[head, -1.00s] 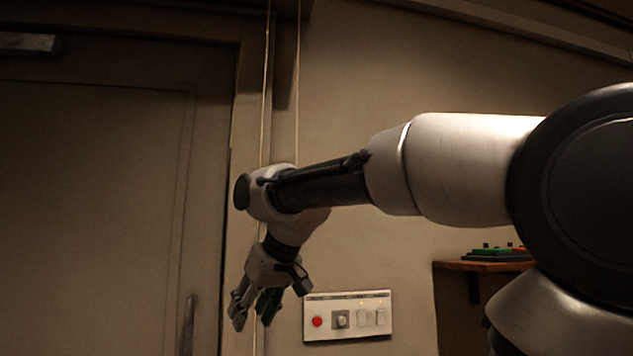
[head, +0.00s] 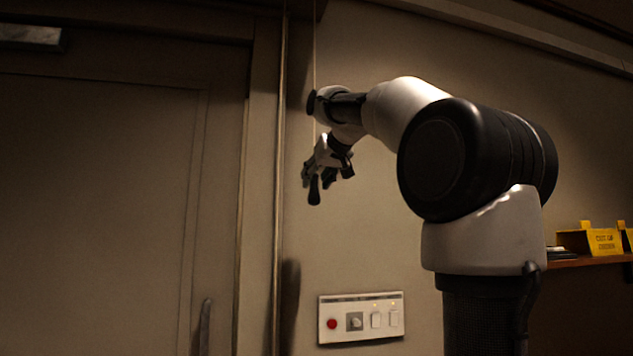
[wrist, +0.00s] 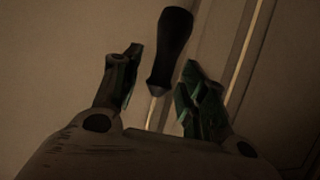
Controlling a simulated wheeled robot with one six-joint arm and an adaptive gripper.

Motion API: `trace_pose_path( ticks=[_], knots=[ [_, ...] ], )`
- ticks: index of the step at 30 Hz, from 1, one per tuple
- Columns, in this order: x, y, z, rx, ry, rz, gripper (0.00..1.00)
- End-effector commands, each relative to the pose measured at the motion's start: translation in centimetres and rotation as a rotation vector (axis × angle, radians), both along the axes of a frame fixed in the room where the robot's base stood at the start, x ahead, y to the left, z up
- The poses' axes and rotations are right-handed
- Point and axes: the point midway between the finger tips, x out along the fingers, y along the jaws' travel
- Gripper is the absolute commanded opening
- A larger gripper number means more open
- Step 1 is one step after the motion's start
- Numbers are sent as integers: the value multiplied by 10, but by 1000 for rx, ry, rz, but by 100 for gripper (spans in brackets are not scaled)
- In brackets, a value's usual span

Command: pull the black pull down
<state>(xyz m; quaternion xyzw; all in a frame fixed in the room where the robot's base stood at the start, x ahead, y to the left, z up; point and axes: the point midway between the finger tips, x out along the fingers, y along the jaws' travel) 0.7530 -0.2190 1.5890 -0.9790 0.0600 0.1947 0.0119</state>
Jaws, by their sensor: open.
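The black pull (head: 314,192) hangs at the lower end of a thin pale cord (head: 314,60) in front of the wall. My gripper (head: 318,180) points downward there, with its fingers open. In the wrist view the black pull (wrist: 171,45) shows between and beyond the fingertips of my gripper (wrist: 163,60). A short piece of the cord (wrist: 152,108) runs between the fingers. The jaws show gaps on both sides of the pull and do not grip it. My wrist and fingers hide part of the cord in the head view.
A white switch panel (head: 361,318) with a red button is on the wall below. A closed door (head: 100,200) with a handle (head: 205,327) is at left. A second vertical line (head: 282,120) runs beside the door frame. A shelf with yellow signs (head: 603,241) is at right.

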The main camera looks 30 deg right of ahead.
Motion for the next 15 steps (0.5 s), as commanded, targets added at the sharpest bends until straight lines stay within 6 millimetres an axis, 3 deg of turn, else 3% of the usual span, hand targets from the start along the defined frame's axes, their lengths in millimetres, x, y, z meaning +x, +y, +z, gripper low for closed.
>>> trace_pose_path(
  ticks=[6, 13, 15],
  knots=[
    [16, -2, -7, 0, 0, 0, 43],
    [16, -2, -7, 0, 0, 0, 43],
    [16, -2, -7, 0, 0, 0, 32]
  ],
)
